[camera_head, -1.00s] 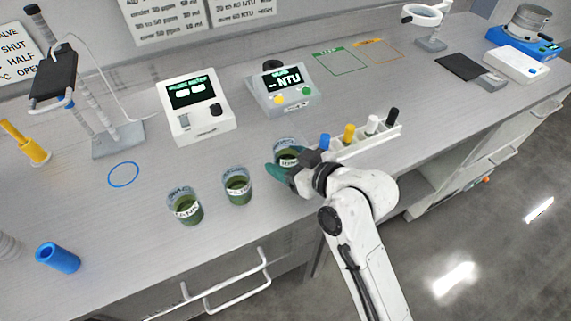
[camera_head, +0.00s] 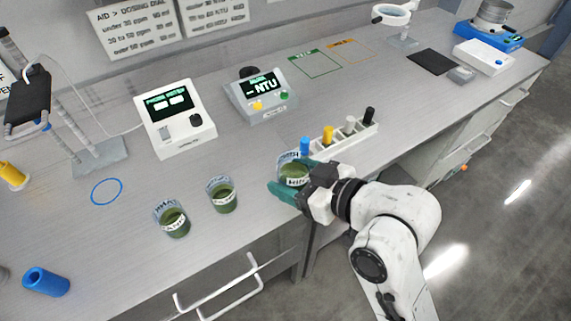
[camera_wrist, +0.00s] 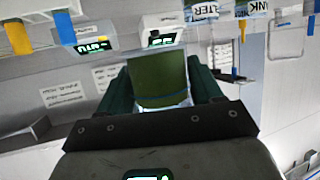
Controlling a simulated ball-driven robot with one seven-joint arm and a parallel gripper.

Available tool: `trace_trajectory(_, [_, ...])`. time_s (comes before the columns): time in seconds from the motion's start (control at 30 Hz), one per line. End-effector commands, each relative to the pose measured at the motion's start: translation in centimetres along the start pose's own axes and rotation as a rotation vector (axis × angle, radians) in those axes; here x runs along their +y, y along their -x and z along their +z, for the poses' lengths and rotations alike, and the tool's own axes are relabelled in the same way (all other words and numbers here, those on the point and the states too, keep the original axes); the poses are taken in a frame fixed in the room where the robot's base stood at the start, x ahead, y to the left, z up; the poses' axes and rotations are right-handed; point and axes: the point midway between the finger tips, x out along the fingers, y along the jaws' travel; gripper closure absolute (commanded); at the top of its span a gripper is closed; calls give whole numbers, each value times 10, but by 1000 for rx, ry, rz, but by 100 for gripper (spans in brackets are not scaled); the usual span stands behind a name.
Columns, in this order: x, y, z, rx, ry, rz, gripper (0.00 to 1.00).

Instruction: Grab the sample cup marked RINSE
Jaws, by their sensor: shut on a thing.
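My gripper (camera_head: 290,188) has dark green fingers and is shut on a clear sample cup (camera_head: 293,171) of green liquid. The cup is near the counter's front edge, beside the vial rack. Its white label is partly covered by the fingers and I cannot read it fully. In the wrist view the cup (camera_wrist: 158,78) sits between both fingers (camera_wrist: 160,92). Two similar cups stand on the counter to the left, a middle cup (camera_head: 222,196) and a left cup (camera_head: 173,219). In the wrist view, partial label letters "LTER" and "NK" show at the top.
A white rack (camera_head: 345,147) with blue, yellow, grey and black-topped vials is just behind the held cup. A white meter (camera_head: 175,118) and an NTU meter (camera_head: 262,95) stand behind. A blue cylinder (camera_head: 46,282) is at the left front. A blue circle (camera_head: 107,192) marks bare counter.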

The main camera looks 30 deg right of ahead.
Motion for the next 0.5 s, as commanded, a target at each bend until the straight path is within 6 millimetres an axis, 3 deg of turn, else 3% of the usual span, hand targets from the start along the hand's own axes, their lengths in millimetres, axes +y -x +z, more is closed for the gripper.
trace_trajectory(0.5, [-9, 30, -4, -1, -1, -1, 67])
